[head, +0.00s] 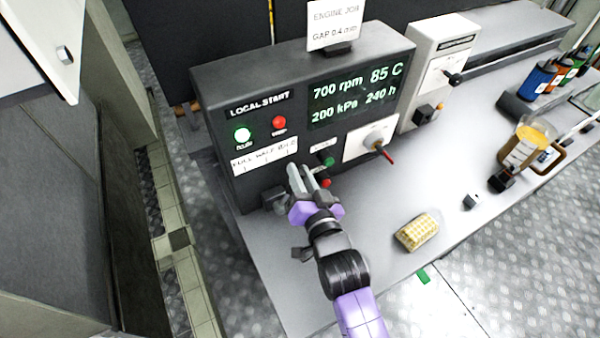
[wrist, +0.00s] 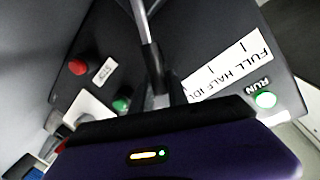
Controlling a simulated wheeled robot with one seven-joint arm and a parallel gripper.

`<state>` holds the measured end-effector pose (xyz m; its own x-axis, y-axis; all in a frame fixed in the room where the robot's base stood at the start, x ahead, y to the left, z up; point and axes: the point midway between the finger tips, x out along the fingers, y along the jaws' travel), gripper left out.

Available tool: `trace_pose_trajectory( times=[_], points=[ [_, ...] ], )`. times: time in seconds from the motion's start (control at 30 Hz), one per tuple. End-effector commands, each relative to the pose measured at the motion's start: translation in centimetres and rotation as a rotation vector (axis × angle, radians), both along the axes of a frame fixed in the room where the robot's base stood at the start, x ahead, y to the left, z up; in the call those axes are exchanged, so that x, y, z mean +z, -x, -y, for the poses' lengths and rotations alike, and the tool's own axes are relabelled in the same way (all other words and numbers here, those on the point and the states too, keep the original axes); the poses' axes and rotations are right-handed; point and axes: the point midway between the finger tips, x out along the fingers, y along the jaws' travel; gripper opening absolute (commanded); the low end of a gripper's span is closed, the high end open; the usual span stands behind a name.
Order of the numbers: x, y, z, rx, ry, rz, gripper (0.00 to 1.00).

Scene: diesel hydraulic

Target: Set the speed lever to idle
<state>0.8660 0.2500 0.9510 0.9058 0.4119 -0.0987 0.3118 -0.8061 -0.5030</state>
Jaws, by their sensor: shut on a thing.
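The speed lever (wrist: 141,20) shows as a thin grey rod in the wrist view, running up from between my fingers. My gripper (head: 300,174) is shut on it, at the lower front of the dark control panel (head: 220,85). The FULL HALF IDLE label (head: 264,157) is just above and left of my fingers in the head view. In the wrist view my gripper (wrist: 157,75) covers part of the label (wrist: 232,70) near its IDLE end. The lever's exact position against the marks is hard to tell.
Green (head: 328,161) and red (head: 326,183) buttons sit close right of my fingers. A red-handled rotary switch (head: 383,150) is farther right.

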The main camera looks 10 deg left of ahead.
Motion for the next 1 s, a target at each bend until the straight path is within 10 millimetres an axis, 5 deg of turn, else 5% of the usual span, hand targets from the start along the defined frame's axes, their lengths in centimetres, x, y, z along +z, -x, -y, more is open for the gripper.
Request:
trace_pose_trajectory(
  times=[0.17,0.2,0.3,0.67,1.0],
  points=[
    [-0.2,-0.1,0.2,-0.004,0.0,-0.005,0.0],
    [-0.2,-0.1,0.3,-0.004,0.0,-0.005,0.28],
    [-0.2,-0.1,0.2,-0.004,0.0,-0.004,0.41],
    [-0.1,0.3,0.3,-0.002,0.0,-0.002,0.41],
    [0.2,4.8,2.4,-0.003,0.001,-0.004,0.41]
  ],
)
